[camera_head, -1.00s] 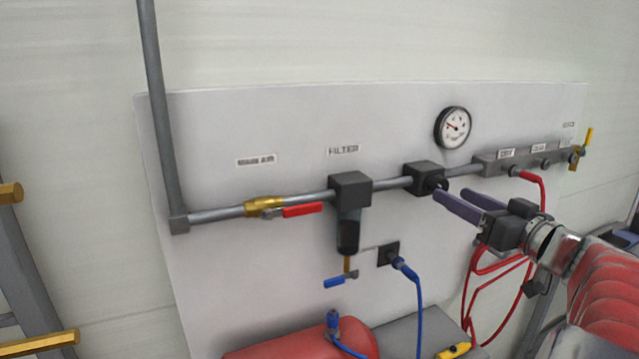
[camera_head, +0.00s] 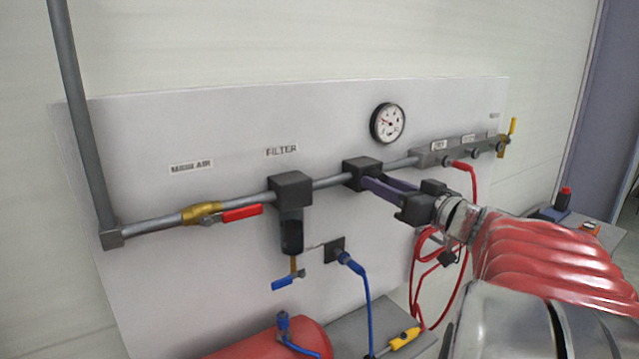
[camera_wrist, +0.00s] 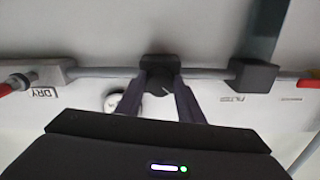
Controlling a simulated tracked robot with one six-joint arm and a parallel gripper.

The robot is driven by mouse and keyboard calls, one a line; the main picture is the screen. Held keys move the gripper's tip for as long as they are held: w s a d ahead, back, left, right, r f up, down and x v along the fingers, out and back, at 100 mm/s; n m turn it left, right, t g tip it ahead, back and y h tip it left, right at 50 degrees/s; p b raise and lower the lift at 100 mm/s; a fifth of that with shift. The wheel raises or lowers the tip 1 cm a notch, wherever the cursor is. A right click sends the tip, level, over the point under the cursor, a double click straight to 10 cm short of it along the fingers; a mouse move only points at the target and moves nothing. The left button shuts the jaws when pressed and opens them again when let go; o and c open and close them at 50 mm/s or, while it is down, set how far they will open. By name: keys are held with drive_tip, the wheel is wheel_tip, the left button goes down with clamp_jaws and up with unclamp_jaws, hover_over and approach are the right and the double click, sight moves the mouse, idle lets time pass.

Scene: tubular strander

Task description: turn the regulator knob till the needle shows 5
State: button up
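The regulator (camera_head: 362,173) is a dark block on the grey pipe, and it also shows in the wrist view (camera_wrist: 160,64). Its dark round knob (camera_wrist: 159,86) faces me with a small pale mark; in the head view my fingers hide it. My gripper (camera_head: 368,183) is at the regulator, its two fingers apart on either side of the knob in the wrist view (camera_wrist: 161,82). I see no clear contact on the knob. The round white gauge (camera_head: 388,123) hangs above and right of the regulator. Its needle points up-left; the figures are too small to read.
The filter (camera_head: 291,190) and a red-handled valve (camera_head: 240,214) sit left along the pipe. The outlet manifold (camera_head: 432,157) with a red hose is to the right.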

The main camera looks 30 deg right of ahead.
drive_tip(key=c, duration=0.6)
drive_tip(key=shift+o, duration=0.2)
drive_tip(key=shift+m, duration=0.3)
drive_tip(key=shift+m, duration=7.2)
drive_tip(key=o, duration=1)
drive_tip(key=shift+o, duration=0.2)
